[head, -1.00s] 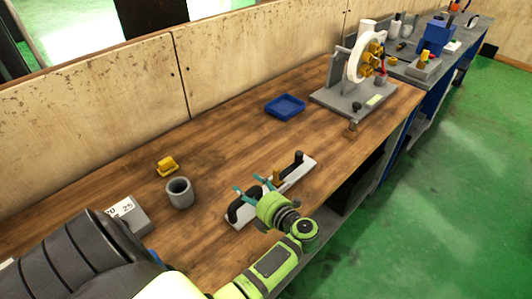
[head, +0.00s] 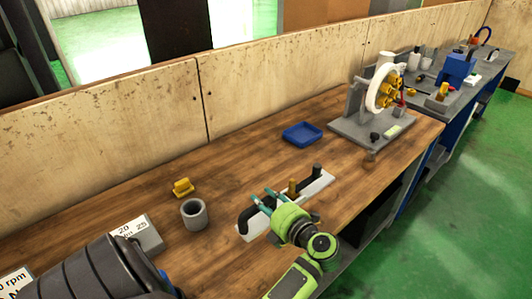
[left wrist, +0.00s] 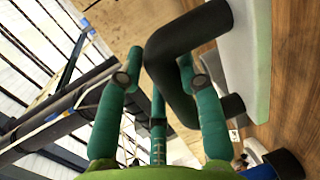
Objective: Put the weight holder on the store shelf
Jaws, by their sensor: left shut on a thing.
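The weight holder appears to be the pale plate (head: 322,181) with a bent black handle (head: 247,216), a brass-coloured post (head: 292,187) and a black post (head: 317,170). It lies on the wooden bench near the front edge. My left gripper (head: 262,199) is at the handle end, its teal fingers shut on the black handle. In the left wrist view the handle (left wrist: 188,45) passes between the fingers, with the plate (left wrist: 245,60) beside it. My right gripper is out of view. I cannot tell which surface is the store shelf.
A grey cup (head: 194,215), a yellow part (head: 183,187) and a grey block with a number label (head: 150,238) stand to the left. A blue tray (head: 302,133) and a wheel device on a grey base (head: 350,130) are farther back. Bare bench lies between.

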